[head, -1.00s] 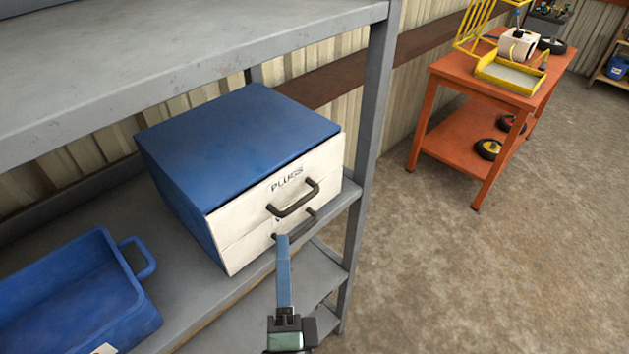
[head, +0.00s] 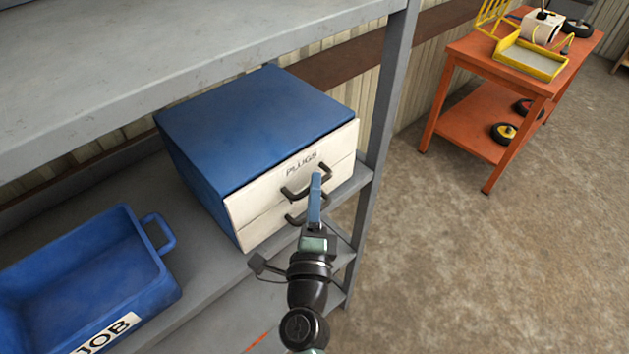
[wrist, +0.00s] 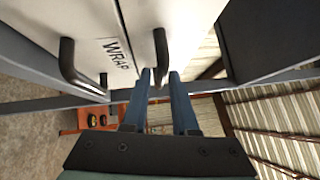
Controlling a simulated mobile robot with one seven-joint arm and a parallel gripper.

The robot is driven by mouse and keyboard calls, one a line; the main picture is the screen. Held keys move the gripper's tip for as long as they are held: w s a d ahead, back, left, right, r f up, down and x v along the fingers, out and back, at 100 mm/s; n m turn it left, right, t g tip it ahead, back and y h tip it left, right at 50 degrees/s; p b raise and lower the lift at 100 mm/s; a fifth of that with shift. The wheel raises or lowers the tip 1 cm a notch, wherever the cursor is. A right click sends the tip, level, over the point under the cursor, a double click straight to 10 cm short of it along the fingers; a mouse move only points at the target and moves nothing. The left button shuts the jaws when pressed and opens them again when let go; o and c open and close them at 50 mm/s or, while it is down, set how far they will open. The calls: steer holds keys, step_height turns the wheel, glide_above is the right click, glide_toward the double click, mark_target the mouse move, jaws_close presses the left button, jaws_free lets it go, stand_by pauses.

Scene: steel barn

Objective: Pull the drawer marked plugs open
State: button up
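The blue cabinet (head: 250,125) stands on the grey shelf and has two white drawers. The upper drawer (head: 262,192), marked PLUGS, is shut, its front in line with the lower one. Its dark bar handle (head: 298,195) also shows in the wrist view (wrist: 160,52). The lower drawer (head: 268,226) is marked WRAP in the wrist view and has its own handle (wrist: 69,65). My gripper (head: 316,178) is at the right part of the PLUGS handle. In the wrist view its blue fingers (wrist: 161,75) are apart, with the handle's end between them; contact cannot be told.
A blue bin (head: 160,285) with a JOB label stands on the shelf (head: 205,262) at left. A grey shelf post (head: 385,120) rises just right of the cabinet. An orange table (head: 475,75) stands at the back right. The floor (head: 480,270) at right is clear.

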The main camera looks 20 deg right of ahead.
steer(key=shift+w+d+r, duration=0.1)
steer(key=shift+w+d, duration=0.15)
steer(key=shift+w, duration=0.25)
jaws_close()
stand_by(1.2)
